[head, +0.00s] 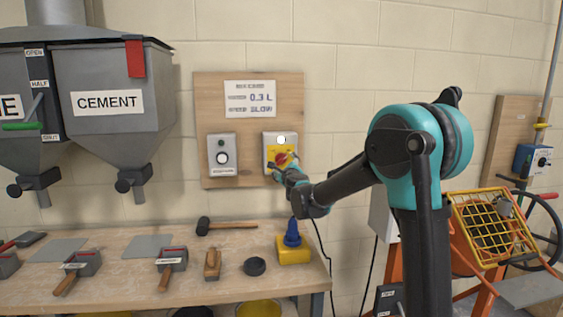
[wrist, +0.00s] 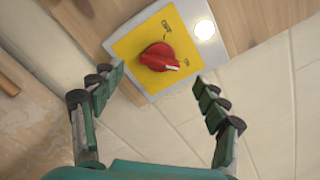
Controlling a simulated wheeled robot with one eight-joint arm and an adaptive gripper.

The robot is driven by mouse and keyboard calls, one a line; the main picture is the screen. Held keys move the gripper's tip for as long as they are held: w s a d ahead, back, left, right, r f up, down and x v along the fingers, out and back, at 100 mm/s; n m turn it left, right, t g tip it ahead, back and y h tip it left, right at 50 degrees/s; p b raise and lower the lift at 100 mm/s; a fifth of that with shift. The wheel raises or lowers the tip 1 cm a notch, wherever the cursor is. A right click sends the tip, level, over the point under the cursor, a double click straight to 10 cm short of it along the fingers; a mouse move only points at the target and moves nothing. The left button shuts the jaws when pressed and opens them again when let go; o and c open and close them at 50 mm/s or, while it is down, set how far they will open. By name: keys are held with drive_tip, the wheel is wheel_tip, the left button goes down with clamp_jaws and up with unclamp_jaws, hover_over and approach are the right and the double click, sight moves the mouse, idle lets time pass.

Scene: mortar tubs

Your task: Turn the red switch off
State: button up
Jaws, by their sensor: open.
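The red switch (head: 283,159) is a rotary knob on a yellow plate in a grey box on the wooden wall board. In the wrist view the red knob (wrist: 159,57) sits on its yellow plate, with a white pointer mark toward the lower right. A round white lamp (wrist: 204,30) on the box looks lit. My gripper (wrist: 157,86) is open, its teal fingers apart on either side below the knob and not closed on it. In the head view my gripper (head: 283,172) is at the box and partly covers it.
A workbench (head: 120,277) below holds a mallet (head: 225,227), scoops and a yellow-and-blue tool (head: 293,247). Cement hoppers (head: 108,105) hang at left. A yellow-grid machine (head: 492,228) stands at right.

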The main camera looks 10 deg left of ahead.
sight(282, 160)
drive_tip(key=x, duration=0.7)
drive_tip(key=shift+c, duration=0.5)
drive_tip(key=c, duration=1.1)
drive_tip(key=shift+o, duration=0.2)
